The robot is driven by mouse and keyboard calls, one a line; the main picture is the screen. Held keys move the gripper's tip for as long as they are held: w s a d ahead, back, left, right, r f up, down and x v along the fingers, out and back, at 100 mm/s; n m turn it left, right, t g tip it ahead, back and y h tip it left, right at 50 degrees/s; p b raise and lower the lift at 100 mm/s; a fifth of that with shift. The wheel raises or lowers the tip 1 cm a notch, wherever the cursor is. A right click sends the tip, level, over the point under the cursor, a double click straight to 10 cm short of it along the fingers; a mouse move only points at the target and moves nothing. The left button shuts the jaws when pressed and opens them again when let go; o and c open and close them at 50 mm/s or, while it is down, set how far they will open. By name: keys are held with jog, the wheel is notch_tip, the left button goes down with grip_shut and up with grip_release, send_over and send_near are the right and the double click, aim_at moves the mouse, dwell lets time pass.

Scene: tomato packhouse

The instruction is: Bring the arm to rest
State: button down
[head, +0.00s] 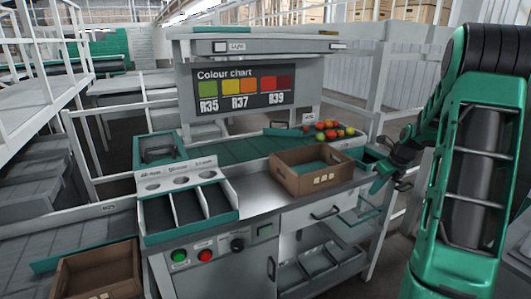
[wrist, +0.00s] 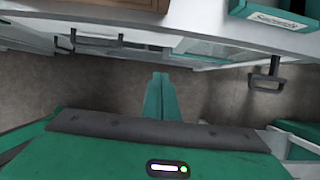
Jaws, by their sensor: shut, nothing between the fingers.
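My gripper (head: 381,183) is at the right of the head view, beside the right end of the workbench and apart from the cardboard box. In the wrist view my gripper (wrist: 160,82) shows its two green fingers pressed together, with nothing between them, over the dark floor. My green and dark arm fills the right side of the head view.
The workbench (head: 258,198) carries an open cardboard box (head: 300,183), several tomatoes at the back, and a three-slot sorting tray (head: 155,237). A colour chart (head: 245,88) stands behind. A brown box (head: 98,277) is at lower left. Drawer handles jut from the bench front.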

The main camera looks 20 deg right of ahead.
jog(key=s+a+r+n+g+h, duration=0.1)
jog(key=s+a+r+n, duration=0.3)
jog(key=s+a+n, duration=0.3)
jog(key=s+a+r+n+g, duration=0.1)
jog(key=s+a+r+n, duration=0.3)
jog(key=s+a+n, duration=0.3)
jog(key=s+a+n+g, duration=0.1)
jog(key=s+a+n, duration=0.5)
jog(key=s, duration=0.3)
jog(key=s+a+n+g, duration=0.1)
jog(key=s+a+n, duration=0.5)
jog(key=s+n, duration=0.2)
jog(key=shift+s+r+y, duration=0.3)
jog(key=shift+s+r, duration=0.1)
jog(key=shift+s, duration=0.3)
jog(key=shift+w, duration=0.15)
jog(key=shift+w+f, duration=0.25)
jog(key=shift+w, duration=0.25)
